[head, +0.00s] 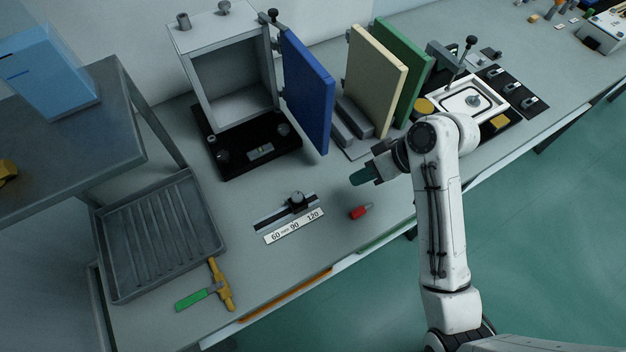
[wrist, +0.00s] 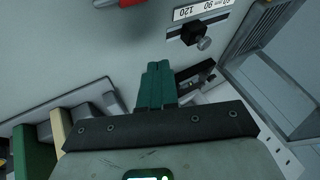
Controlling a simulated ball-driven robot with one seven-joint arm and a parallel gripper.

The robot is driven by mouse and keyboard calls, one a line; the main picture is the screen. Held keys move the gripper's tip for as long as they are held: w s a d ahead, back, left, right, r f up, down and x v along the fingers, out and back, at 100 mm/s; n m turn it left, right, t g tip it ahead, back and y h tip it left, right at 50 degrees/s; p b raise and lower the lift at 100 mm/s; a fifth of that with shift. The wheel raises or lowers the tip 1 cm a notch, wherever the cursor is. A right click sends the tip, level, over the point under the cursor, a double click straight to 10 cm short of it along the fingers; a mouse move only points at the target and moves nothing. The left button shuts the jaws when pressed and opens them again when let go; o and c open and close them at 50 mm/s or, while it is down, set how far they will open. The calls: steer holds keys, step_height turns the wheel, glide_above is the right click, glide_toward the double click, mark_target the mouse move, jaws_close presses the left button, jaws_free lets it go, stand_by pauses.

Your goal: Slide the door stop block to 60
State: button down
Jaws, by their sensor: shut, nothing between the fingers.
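The door stop block (head: 297,202) is a small black block with a round knob, on a short slotted rail (head: 268,222) on the bench. A white scale strip (head: 293,227) marked 60, 90 and 120 lies along its near side. The block sits between the 90 and 120 marks. In the wrist view the block (wrist: 193,33) is at the upper right, beside the 120 end of the strip (wrist: 200,8). My gripper (head: 360,178) has teal fingers, shut and empty, above the bench to the right of the rail. The fingers (wrist: 156,75) do not touch the block.
A black-based box fixture (head: 230,165) with an open blue door (head: 308,92) stands behind the rail. Cream and green panels (head: 375,80) stand behind my gripper.

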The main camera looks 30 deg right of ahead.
glide_toward(317, 202)
steer(key=w+f, duration=0.2)
steer(key=f, duration=0.1)
steer(key=w+f, duration=0.1)
steer(key=w, duration=0.1)
steer(key=shift+a+f, duration=0.3)
steer(key=shift+a, duration=0.05)
steer(key=shift+s+a+r+p, duration=0.1)
steer(key=shift+a+r+p, duration=0.1)
steer(key=shift+a+p, duration=0.8)
steer(key=shift+a, duration=0.9)
steer(key=shift+f, duration=0.1)
